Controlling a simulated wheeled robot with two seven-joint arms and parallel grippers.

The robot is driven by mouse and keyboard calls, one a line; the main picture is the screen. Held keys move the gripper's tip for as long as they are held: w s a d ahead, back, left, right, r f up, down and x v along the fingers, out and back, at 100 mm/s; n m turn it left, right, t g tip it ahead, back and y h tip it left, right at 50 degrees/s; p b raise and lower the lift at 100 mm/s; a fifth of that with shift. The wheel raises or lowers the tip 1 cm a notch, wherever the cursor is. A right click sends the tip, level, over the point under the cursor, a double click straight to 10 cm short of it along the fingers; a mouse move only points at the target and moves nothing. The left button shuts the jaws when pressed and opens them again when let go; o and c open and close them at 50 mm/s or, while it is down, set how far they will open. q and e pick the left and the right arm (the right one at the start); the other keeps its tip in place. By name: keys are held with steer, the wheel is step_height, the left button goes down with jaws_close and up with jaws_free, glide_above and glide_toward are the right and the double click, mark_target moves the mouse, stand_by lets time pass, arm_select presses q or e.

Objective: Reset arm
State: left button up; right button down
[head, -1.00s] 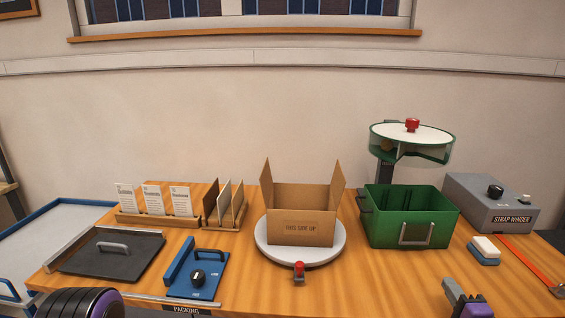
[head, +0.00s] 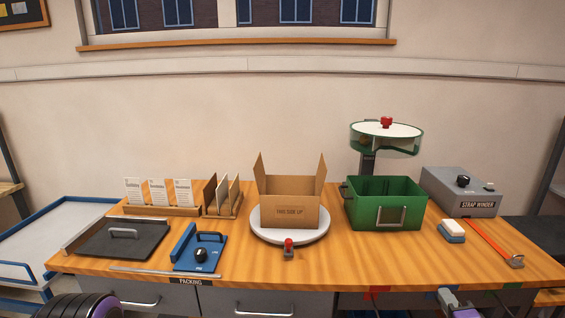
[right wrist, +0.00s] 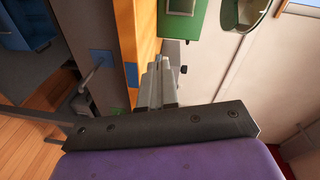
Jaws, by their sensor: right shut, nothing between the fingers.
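My right gripper (head: 454,302) shows at the bottom right of the head view, in front of the table's front edge and low. In the right wrist view its fingers (right wrist: 160,82) are together with nothing between them. A purple and black part of my left arm shows at the bottom left of the head view; the left gripper's fingertips are out of the picture.
On the wooden table (head: 340,272) stand an open cardboard box (head: 290,212) on a round white turntable (head: 262,231), a green bin (head: 367,214), a grey strap winder (head: 450,193), a blue device (head: 188,262) and a black plate (head: 100,242). Drawers are below the table's front edge.

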steer(key=s+a+f+n+g, duration=0.35)
steer(key=s+f, duration=0.25)
steer(key=f, duration=0.2)
steer(key=s+a+f+n+g, duration=0.3)
steer(key=s+a+f+g, duration=0.1)
steer(key=s+f, duration=0.35)
steer(key=s+a+f+n+g, duration=0.2)
steer(key=s+f, duration=0.3)
steer(key=s, duration=0.4)
steer(key=s+a+f+n+g, duration=0.2)
steer(key=s+a+f+g, duration=0.1)
steer(key=s, duration=0.6)
steer(key=shift+s+f+g, duration=0.15)
steer(key=shift+f+g, duration=0.3)
steer(key=shift+f, duration=0.5)
